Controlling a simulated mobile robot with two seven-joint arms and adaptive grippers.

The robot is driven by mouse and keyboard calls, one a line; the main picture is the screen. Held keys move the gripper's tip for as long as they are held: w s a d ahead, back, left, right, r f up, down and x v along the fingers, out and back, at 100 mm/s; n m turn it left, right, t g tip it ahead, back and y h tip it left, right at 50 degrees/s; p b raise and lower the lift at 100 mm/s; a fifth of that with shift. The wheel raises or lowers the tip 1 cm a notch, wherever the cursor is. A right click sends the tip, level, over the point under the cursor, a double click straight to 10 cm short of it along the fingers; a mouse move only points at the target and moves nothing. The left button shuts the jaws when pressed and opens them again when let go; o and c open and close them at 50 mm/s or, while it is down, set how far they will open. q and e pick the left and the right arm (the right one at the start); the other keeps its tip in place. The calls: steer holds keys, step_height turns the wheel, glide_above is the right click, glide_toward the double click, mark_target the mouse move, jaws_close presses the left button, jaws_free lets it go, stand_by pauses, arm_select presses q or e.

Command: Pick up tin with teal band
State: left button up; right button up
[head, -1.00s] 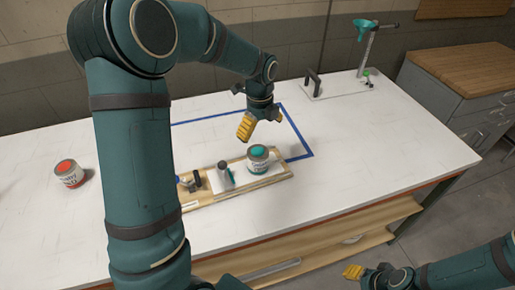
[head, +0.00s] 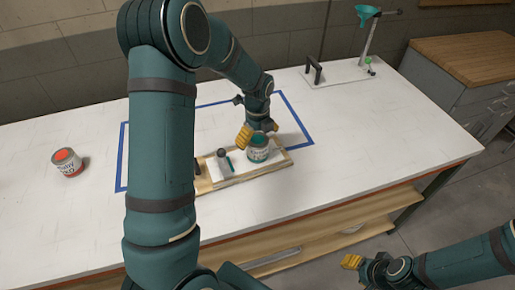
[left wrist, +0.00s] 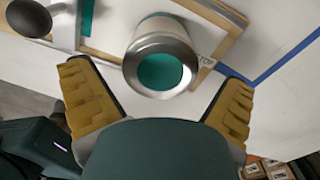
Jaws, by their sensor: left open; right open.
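The tin with the teal top (head: 258,148) stands upright at the right end of a wooden tray (head: 284,161) on the white table. It also shows in the left wrist view (left wrist: 158,70), between and just beyond the spread fingers. My left gripper (head: 246,136) is open and close beside the tin, on its far left side in the head view. In the left wrist view the left gripper's yellow fingers (left wrist: 157,100) are wide apart with nothing between them. My right gripper (head: 352,262) is open and empty, low in front of the table.
Blue tape (head: 301,125) outlines a table area. A stand with a teal funnel (head: 367,14) is at the back right.

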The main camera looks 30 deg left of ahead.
arm_select(q)
step_height(320, 180, down, 2)
steer(key=shift+f, duration=0.1)
steer(key=c, duration=1.2)
